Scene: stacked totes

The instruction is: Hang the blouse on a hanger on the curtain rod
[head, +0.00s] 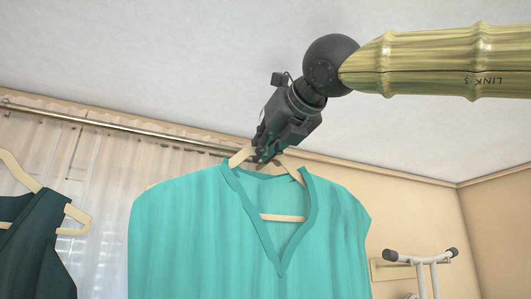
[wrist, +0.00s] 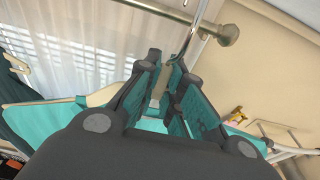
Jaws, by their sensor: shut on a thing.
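The teal blouse (head: 200,230) hangs on a cream hanger (head: 285,217). My gripper (head: 268,155) is shut on the top of the hanger, just above the blouse's neckline. In the wrist view the fingers (wrist: 168,95) close around the hanger's neck, and the metal hook (wrist: 203,20) rises above them. The curtain rod (head: 120,125) runs behind, along the top of the curtain. In the wrist view, the rod (wrist: 165,12) passes close to the hook near its round end knob (wrist: 229,34). I cannot tell whether the hook touches the rod or is over it.
A dark green garment (head: 38,245) hangs on another cream hanger (head: 75,215) at the left. Sheer curtains (head: 105,175) cover the window. A white rack with dark-tipped bar (head: 420,257) is by the right wall. The wall between blouse and rack is clear.

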